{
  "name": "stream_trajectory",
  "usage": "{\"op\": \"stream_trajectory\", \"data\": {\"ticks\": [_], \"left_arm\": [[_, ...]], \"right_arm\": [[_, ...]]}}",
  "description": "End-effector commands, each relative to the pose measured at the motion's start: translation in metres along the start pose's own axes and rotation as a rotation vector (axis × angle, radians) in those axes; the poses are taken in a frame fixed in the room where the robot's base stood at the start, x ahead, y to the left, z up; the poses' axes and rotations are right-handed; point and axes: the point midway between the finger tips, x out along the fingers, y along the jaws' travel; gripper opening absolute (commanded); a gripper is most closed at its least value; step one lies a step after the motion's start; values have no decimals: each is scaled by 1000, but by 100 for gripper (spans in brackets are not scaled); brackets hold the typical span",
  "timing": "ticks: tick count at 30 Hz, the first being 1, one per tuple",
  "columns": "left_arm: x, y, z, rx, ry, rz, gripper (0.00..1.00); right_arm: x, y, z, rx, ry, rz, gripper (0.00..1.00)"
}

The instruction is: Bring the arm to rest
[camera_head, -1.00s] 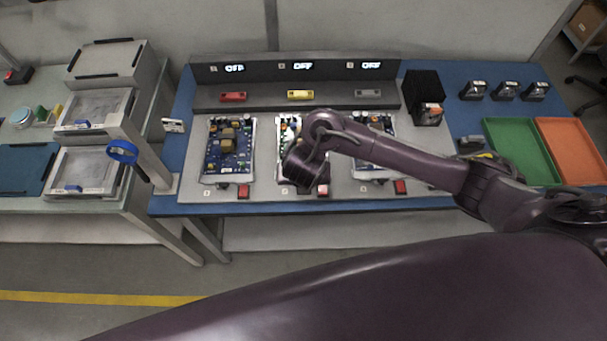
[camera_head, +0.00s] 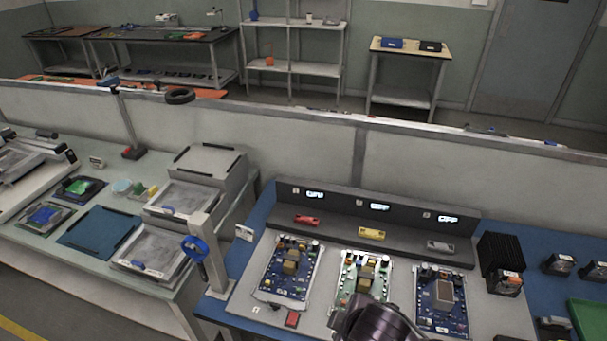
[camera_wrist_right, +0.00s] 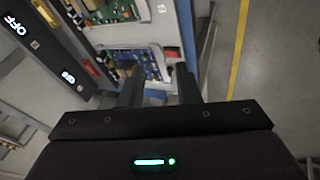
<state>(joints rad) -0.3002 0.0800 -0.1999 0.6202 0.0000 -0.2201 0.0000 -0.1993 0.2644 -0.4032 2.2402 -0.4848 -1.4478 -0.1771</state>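My right arm's dark purple link (camera_head: 375,322) shows at the bottom edge of the head view, in front of the middle circuit board (camera_head: 361,279). The right gripper (camera_wrist_right: 160,76) shows in the right wrist view with its two dark fingers apart. No object is held between them. A blue circuit board (camera_wrist_right: 138,62) lies beyond the fingertips; the distance to it is hard to judge. My left gripper is in neither view.
The blue bench (camera_head: 262,212) also bears a left board (camera_head: 290,268), a right board (camera_head: 441,300), a black finned block (camera_head: 500,262) and a green tray (camera_head: 590,318). A grey bench with stacked trays (camera_head: 180,205) stands at the left. Open floor (camera_wrist_right: 270,60) shows in the wrist view.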

Motion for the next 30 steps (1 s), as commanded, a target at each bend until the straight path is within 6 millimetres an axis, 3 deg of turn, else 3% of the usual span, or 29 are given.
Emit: {"op": "stream_trajectory", "data": {"ticks": [6, 16, 23, 30], "left_arm": [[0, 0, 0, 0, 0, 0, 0], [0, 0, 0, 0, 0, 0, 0], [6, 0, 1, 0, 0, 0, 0], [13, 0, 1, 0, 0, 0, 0]], "right_arm": [[-22, 2, 54, 473, -80, -18, 30], [-53, -10, 128, 987, -216, -15, 30], [10, -22, 139, 977, -231, -28, 30], [83, -48, 160, 971, -253, -46, 30]]}}
